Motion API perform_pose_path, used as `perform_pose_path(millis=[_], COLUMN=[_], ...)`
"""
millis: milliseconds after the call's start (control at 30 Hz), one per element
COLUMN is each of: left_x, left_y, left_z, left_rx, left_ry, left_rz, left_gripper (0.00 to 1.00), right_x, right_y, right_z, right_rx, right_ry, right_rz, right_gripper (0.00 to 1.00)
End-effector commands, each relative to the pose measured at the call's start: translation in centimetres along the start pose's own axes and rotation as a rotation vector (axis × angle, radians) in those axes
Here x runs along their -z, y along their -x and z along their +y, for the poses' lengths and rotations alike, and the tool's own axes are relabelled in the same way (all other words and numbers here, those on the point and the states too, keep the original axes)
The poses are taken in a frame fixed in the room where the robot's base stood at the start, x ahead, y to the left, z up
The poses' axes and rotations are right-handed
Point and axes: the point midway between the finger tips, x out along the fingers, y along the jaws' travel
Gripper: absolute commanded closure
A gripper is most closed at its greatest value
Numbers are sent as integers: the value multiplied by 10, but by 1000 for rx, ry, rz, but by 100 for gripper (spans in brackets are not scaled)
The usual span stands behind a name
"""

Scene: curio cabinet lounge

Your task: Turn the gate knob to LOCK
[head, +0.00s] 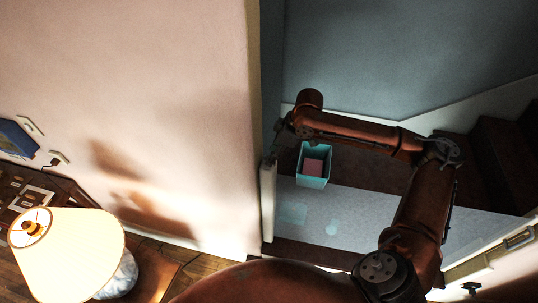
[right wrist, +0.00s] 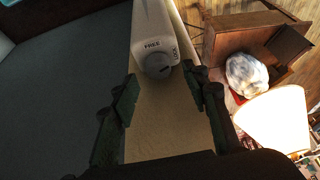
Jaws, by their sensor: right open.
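In the right wrist view, the round grey gate knob (right wrist: 160,64) sits at the end of a pale housing (right wrist: 152,25) marked FREE and LOCK. FREE is above the knob and LOCK is at its right. A small dark mark shows on the knob, but I cannot tell its setting. My right gripper (right wrist: 165,86) is open, its fingers on either side of the knob and apart from it. In the head view, my right gripper (head: 270,157) is at the top of the white gate post (head: 267,203); the knob is hidden there. My left gripper is not in view.
A pink wall (head: 130,90) is left of the post. A lit lamp (head: 70,250) and a wooden table stand at lower left.

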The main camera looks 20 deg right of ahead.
Motion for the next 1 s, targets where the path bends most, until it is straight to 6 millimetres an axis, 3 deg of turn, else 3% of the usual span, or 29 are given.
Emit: perform_pose_path(millis=[167,367,467,567,800,1000], left_x=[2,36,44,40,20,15], left_y=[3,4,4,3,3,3], left_z=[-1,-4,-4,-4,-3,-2], left_rx=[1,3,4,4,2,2], left_ry=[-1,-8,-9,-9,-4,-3], left_rz=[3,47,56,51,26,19], left_gripper=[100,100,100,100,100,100], right_x=[1,1,2,2,3,3], right_y=[-21,-29,-29,-29,-29,-29], right_z=[0,0,0,0,0,0], right_rx=[1,0,0,1,1,1], right_ry=[-1,1,2,3,3,3], right_rz=[1,1,1,1,1,1], right_gripper=[58,58,58,59,76,89])
